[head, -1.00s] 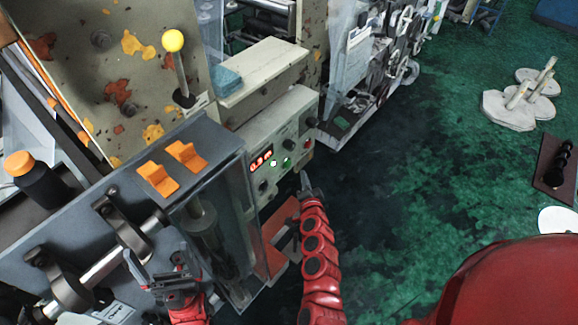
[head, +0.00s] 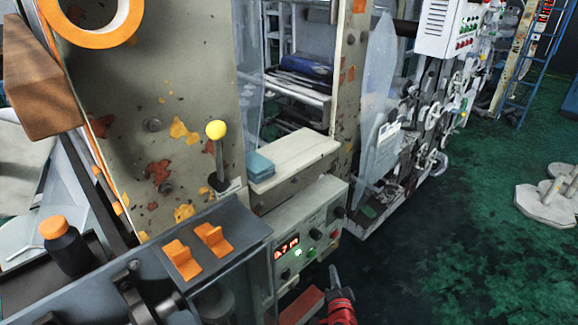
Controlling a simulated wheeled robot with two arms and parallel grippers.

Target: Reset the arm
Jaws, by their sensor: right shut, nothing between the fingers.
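My right gripper (head: 334,273) shows at the bottom edge, right of centre, pointing up the picture, with a short stretch of my red arm behind it. Its fingers are small in view and closed, with nothing between them. It is in front of the grey control box (head: 308,232) with the lit red display (head: 287,247) and does not visibly hold any part of it. My left gripper is outside the picture.
A lever with a yellow knob (head: 215,130) stands on the machine at the left. Two orange rocker switches (head: 182,260) sit on the dark panel. A black bottle with an orange cap (head: 62,246) is at the left. Green floor (head: 440,240) is open at the right.

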